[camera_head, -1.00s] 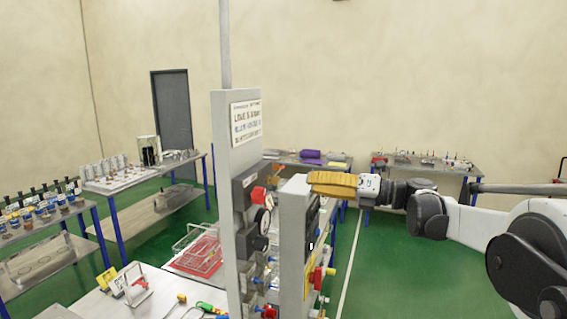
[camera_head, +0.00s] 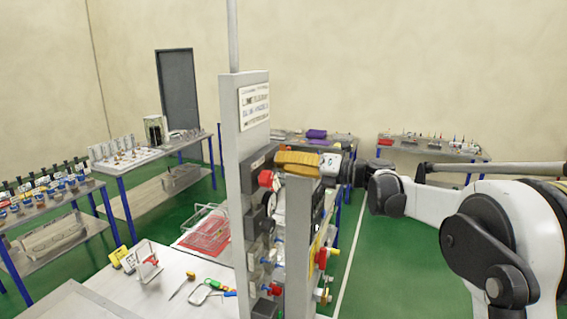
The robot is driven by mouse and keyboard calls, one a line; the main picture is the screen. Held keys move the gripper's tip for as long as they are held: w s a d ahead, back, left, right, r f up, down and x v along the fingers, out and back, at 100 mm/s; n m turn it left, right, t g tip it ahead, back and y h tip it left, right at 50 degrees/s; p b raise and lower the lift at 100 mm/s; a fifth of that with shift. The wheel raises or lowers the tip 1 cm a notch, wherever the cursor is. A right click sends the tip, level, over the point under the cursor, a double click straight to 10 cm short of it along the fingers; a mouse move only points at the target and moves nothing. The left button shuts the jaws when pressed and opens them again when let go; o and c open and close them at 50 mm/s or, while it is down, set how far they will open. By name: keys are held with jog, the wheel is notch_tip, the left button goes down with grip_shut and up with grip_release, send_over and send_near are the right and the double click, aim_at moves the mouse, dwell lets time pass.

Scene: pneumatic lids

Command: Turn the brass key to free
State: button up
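My gripper (camera_head: 298,161), seen as a yellow body at the end of my arm, is at the upper part of the grey upright panel (camera_head: 243,125). It is close to a red knob (camera_head: 266,179) and black round fittings (camera_head: 268,203) on the panel's right face. I cannot tell whether it touches them, or whether its fingers are open or shut. I cannot make out a brass key; the panel's fittings are small and partly hidden.
A second, lower grey panel (camera_head: 298,235) stands just right of the first, with red and blue fittings. The white table (camera_head: 150,298) holds a red tray (camera_head: 208,232) and loose tools. Other benches stand behind and left. Green floor (camera_head: 385,270) is free at right.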

grip_shut()
jog(key=shift+n, duration=0.4)
jog(key=n+b, duration=0.2)
jog(key=n, duration=0.1)
jog(key=shift+s, duration=0.1)
jog(key=n+b, duration=0.1)
jog(key=n, duration=0.3)
jog(key=shift+s+n+b, duration=0.1)
jog(key=shift+n+b, duration=0.2)
jog(key=shift+b, duration=0.1)
jog(key=n+b, duration=0.1)
jog(key=n, duration=0.3)
jog(key=shift+a, duration=0.1)
jog(key=n+b, duration=0.1)
jog(key=n, duration=0.4)
jog(key=shift+s, duration=0.15)
jog(key=shift+n, duration=0.4)
